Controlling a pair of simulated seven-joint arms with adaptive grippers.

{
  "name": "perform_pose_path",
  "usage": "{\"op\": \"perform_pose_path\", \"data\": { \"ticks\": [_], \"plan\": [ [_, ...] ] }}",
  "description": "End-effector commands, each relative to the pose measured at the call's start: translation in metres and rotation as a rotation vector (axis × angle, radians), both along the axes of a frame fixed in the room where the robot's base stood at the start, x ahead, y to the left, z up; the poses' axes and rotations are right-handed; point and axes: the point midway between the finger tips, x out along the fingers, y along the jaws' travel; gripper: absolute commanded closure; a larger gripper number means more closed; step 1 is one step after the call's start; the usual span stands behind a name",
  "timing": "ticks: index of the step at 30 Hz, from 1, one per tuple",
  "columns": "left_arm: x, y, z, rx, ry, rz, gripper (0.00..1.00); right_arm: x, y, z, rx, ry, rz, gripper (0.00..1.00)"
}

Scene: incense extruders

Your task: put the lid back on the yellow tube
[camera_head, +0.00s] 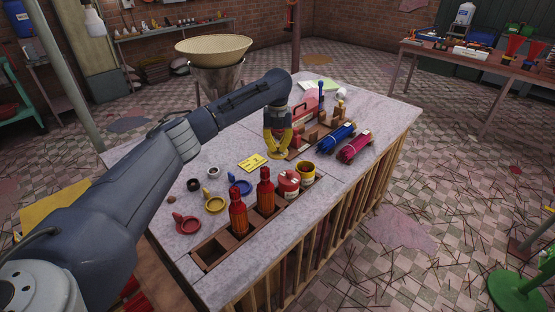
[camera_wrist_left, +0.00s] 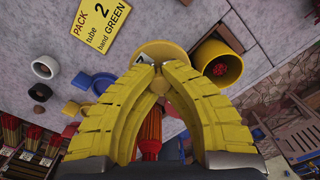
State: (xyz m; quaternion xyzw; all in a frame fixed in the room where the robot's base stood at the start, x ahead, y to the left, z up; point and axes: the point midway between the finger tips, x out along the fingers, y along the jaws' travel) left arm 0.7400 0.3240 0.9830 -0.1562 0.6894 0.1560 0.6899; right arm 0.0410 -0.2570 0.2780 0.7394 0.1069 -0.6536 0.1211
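The yellow tube (camera_head: 307,174) stands open on the table near its right edge; in the wrist view its yellow rim (camera_wrist_left: 238,67) surrounds a dark inside with something red in it. My left gripper (camera_head: 281,149) points down just behind the tube. In the wrist view its fingertips (camera_wrist_left: 177,80) close around the knob of a round yellow lid (camera_wrist_left: 158,50). The lid is apart from the tube, to its left in the wrist view. Whether it still touches the tabletop I cannot tell. My right gripper does not show.
Small coloured dishes (camera_head: 214,204) and a yellow card (camera_head: 252,162) lie to the left.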

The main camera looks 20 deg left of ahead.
Motion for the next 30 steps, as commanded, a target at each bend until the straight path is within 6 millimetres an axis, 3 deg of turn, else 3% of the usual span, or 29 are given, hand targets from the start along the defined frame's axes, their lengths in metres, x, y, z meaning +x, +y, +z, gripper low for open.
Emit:
{"op": "perform_pose_path", "data": {
  "ticks": [6, 16, 20, 30],
  "plan": [
    [0.001, 0.001, 0.051, 0.000, -0.002, 0.001, 1.00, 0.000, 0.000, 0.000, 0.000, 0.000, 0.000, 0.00],
    [0.000, 0.000, 0.096, 0.001, 0.000, 0.000, 1.00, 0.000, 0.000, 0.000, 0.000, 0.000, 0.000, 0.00],
    [0.001, -0.009, 0.098, 0.001, 0.002, -0.001, 1.00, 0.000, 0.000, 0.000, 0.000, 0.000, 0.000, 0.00],
    [0.009, -0.077, 0.055, 0.000, 0.001, 0.001, 1.00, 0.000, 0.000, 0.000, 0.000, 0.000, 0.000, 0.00]
  ]
}}
